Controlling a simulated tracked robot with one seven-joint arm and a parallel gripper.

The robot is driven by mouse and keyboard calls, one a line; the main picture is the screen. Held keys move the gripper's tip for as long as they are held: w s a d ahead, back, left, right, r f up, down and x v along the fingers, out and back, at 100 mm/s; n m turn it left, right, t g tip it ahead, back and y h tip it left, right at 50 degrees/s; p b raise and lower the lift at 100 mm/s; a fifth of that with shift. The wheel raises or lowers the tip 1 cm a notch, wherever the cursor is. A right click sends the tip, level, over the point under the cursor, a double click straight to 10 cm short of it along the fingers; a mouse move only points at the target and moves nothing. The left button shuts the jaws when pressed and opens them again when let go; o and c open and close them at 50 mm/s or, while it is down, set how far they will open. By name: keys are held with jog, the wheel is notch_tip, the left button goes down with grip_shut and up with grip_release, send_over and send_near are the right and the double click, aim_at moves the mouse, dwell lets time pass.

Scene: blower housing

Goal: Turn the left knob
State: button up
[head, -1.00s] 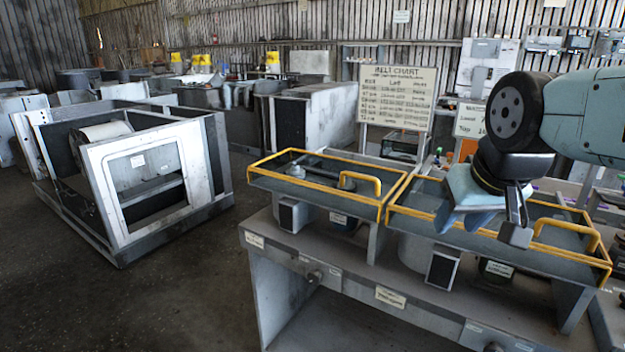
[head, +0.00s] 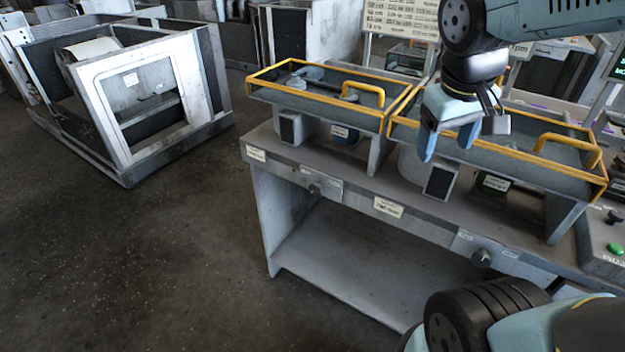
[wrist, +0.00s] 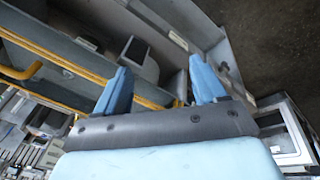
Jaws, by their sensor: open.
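The left knob (head: 314,188) is a small dark round knob on the front rail of the grey bench, below the left yellow-framed tray. Small white labels sit beside it. A second knob (head: 481,258) is on the same rail further right. My gripper (head: 447,143) hangs in front of the right tray, up and to the right of the left knob and apart from it. Its two blue fingers are spread, with nothing between them. In the wrist view my gripper (wrist: 163,75) also shows spread fingers; I cannot make out the left knob there.
The left tray (head: 262,92) and right tray (head: 478,158) have yellow rims and handles that rise above the bench (head: 262,180). A control box with a green button (head: 615,248) is at the right. A metal frame housing (head: 105,160) stands on the floor at left. Floor before the bench is open.

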jog(key=w+a+f+n+g+h, duration=0.3)
jog(key=w+a+f+n+h, duration=0.15)
jog(key=f+n, duration=0.2)
jog(key=n+t+h, duration=0.4)
jog(key=n+t, duration=1.1)
jog(key=n, duration=0.6)
send_near(314, 190)
jog(key=shift+m, duration=0.25)
jog(key=x, duration=0.9)
jog(key=c, duration=1.1)
